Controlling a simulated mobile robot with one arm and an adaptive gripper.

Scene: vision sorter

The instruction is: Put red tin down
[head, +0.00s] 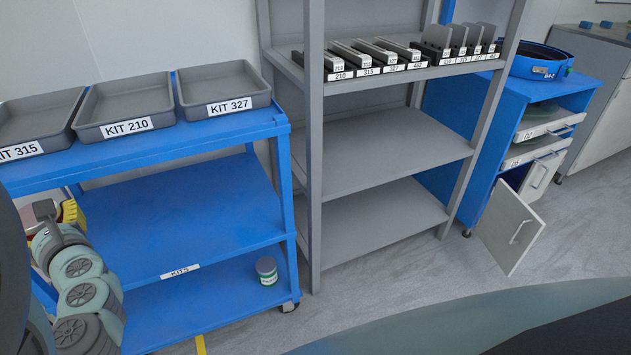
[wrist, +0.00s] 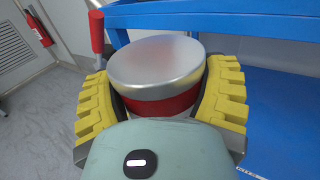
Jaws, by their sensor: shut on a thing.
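The red tin (wrist: 160,102) fills the middle of the wrist view, with a silver lid and a red band below it. My gripper (wrist: 163,105) is shut on it, with one yellow ribbed finger on each side. The tin's lower part is hidden by my gripper's body. In the head view my gripper (head: 70,213) shows at the left, beside the left end of the blue cart (head: 205,268). A bit of red shows there, mostly hidden behind my arm. I cannot tell whether the tin touches a shelf.
A green-labelled tin (head: 267,271) stands at the right of the cart's bottom shelf. Grey trays, including KIT 210 (head: 127,128) and KIT 327 (head: 226,108), fill the cart's top. The middle shelf is clear. A grey rack (head: 385,143) stands right of the cart; its lower shelves are bare. A cabinet door (head: 510,228) hangs open.

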